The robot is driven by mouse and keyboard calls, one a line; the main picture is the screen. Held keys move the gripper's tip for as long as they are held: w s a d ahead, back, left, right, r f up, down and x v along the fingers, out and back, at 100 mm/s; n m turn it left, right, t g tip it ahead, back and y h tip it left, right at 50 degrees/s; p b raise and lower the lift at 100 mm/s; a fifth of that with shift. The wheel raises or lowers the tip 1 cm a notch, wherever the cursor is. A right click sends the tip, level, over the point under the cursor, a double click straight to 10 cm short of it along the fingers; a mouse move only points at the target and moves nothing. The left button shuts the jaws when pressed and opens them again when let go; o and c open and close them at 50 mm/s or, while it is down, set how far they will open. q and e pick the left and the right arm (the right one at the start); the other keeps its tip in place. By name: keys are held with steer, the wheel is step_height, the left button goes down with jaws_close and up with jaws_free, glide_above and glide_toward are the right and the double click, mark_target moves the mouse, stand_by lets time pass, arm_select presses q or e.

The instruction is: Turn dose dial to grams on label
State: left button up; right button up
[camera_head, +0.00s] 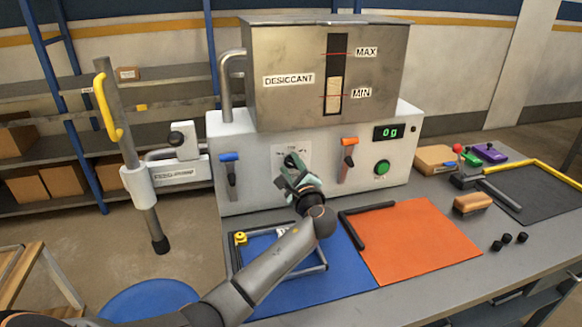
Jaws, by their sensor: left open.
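The dose dial (289,160) is on the front of the white machine, on a pale plate, and is mostly hidden behind my left gripper. My left gripper (292,168) is open, with its fingers at the dial; I cannot tell whether they touch it. The label (284,149) above the dial is partly covered and too small to read. The green display (386,132) at the machine's right reads 0 g. My right gripper is not in view.
A blue lever (230,170) is left of the dial, and an orange lever (347,158) and green button (382,167) are to its right. The desiccant hopper (290,95) stands above. A blue mat (300,292) and orange mat (415,240) lie in front, with a metal frame on the blue one.

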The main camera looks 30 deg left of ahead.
arm_select(q)
steer(key=v, duration=1.2)
steer(key=shift+s+d, duration=0.15)
steer(key=shift+s, duration=0.05)
